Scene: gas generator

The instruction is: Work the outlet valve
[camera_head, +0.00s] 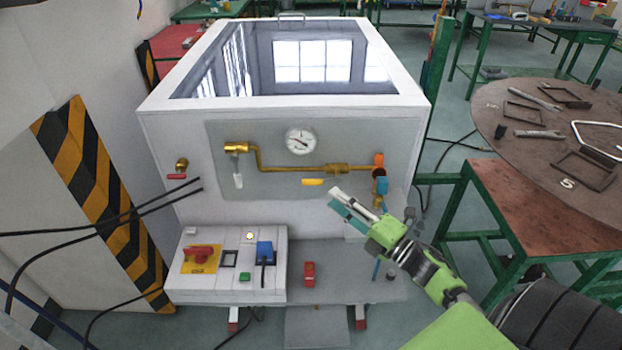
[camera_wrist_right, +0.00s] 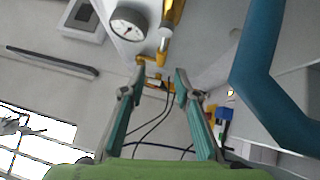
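The brass outlet pipe (camera_head: 290,168) runs across the grey front panel of a white machine. A valve with a white handle (camera_head: 238,181) is at its left. A yellow handle (camera_head: 313,182) hangs near its middle. An orange handle (camera_head: 378,160) and a blue handle (camera_head: 381,185) are at its right end. I cannot tell which one is the outlet valve. My right gripper (camera_head: 336,199) is in front of the panel, below the yellow handle. In the right wrist view my right gripper (camera_wrist_right: 159,72) has its fingers apart, with nothing held. A large blue bar (camera_wrist_right: 265,85) shows close at right.
A round gauge (camera_head: 300,141) sits above the pipe. A red-handled tap (camera_head: 178,170) is at left. Below stands a control box (camera_head: 222,275) with a red switch. A brown table (camera_head: 530,210) is at right. Black cables (camera_head: 100,225) cross the left side.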

